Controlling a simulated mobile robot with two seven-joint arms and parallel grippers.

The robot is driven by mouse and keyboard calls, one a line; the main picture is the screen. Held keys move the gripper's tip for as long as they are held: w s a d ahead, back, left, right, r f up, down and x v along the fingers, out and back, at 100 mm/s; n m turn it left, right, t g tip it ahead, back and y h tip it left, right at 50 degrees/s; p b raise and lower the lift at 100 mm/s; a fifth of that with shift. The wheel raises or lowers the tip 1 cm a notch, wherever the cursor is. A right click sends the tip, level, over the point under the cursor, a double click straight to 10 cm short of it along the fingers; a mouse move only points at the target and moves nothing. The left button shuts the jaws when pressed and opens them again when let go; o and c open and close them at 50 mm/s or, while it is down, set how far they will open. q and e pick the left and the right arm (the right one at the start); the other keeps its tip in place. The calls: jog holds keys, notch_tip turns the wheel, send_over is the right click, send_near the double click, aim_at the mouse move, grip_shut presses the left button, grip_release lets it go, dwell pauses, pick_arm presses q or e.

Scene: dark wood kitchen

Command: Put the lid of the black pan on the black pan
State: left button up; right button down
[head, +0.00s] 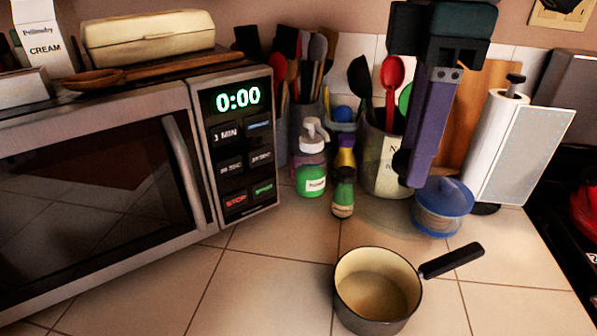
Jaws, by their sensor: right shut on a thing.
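The black pan (345,305) stands upright on the tiled counter, with a cream inside and a black handle pointing right and up. Its top is open and it looks empty. My right gripper (408,172) comes down from the top, behind the pan in the picture. It is shut on the lid, which seems to be the faint see-through glass disc (385,212) under the fingertips. The lid's edge is hard to make out, and its knob is hidden by the gripper. The lid is apart from the pan. My left gripper is not in view.
A microwave (235,150) fills the left. A green soap bottle (312,178), a small shaker (343,195), a utensil pot (380,170) and a blue-lidded container (437,222) stand behind the pan. A paper towel roll (497,140) is at right. The counter beside the pan is clear.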

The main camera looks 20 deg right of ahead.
notch_tip(320, 180, down, 14)
jog(key=shift+b, duration=0.45)
jog(key=shift+f, duration=0.25)
jog(key=shift+f, duration=0.35)
jog(key=shift+f, duration=0.1)
jog(key=shift+c, duration=2.1)
grip_release()
